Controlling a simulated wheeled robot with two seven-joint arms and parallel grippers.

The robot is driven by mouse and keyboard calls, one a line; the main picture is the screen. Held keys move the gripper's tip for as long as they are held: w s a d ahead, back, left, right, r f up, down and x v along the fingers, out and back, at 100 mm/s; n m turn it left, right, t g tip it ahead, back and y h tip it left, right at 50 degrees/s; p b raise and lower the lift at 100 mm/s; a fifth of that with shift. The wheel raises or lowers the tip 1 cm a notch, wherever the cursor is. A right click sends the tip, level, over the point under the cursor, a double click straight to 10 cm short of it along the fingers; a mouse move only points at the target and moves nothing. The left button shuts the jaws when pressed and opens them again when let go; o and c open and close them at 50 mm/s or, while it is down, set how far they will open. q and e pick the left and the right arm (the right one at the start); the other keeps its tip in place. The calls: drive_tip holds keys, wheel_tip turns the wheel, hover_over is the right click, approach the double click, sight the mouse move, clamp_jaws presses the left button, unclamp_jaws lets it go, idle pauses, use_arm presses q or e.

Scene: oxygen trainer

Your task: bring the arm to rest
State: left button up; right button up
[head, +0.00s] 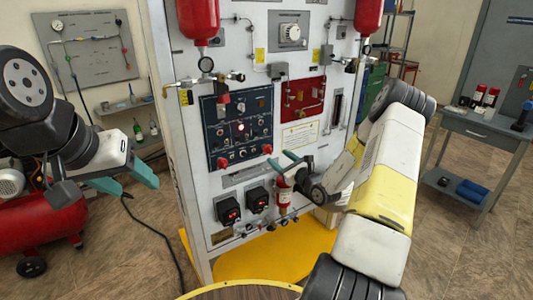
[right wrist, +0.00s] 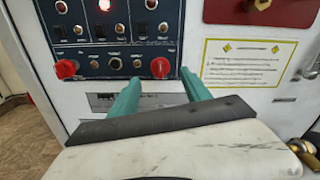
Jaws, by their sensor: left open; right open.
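My right gripper (head: 289,162) is in front of the white trainer panel (head: 248,60), just below the dark blue control panel (head: 238,128). Its two green fingers are apart with nothing between them. In the right wrist view the open fingers (right wrist: 160,95) point at the panel, below a red knob (right wrist: 160,68); I cannot tell whether they touch it. My left gripper (head: 132,178) is open and empty at the left, away from the trainer, above the floor.
A red compressor (head: 40,232) stands at the lower left. A grey side table (head: 478,128) with red bottles is at the right. A small red extinguisher-like cylinder (head: 283,194) is just below my right gripper. Yellow base plate (head: 275,258) lies in front.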

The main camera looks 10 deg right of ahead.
drive_tip(key=s+a+r+n+g+y, duration=0.3)
drive_tip(key=a+r+n+y, duration=0.15)
drive_tip(key=a+r, duration=0.2)
drive_tip(key=s+a+r+n+g+y, duration=0.3)
drive_tip(key=s+a+r+n, duration=0.1)
drive_tip(key=a+r+n, duration=0.25)
drive_tip(key=s+a+r+n+g, duration=0.4)
drive_tip(key=s+a+n+g, duration=0.3)
drive_tip(key=s, duration=0.4)
drive_tip(key=s+r+n+g+h, duration=0.25)
drive_tip(key=s+n+h, duration=0.4)
drive_tip(key=s, duration=0.65)
drive_tip(key=s+d+r+n+t+h, duration=0.3)
drive_tip(key=s+d+n+t+h, duration=0.1)
drive_tip(key=s+d, duration=0.3)
drive_tip(key=d+n+h, duration=0.1)
drive_tip(key=d, duration=0.1)
drive_tip(key=shift+d+r+t, duration=0.15)
drive_tip(key=shift+d+t, duration=0.2)
drive_tip(key=shift+d, duration=0.05)
drive_tip(key=shift+n, duration=0.25)
drive_tip(key=shift+c, duration=0.3)
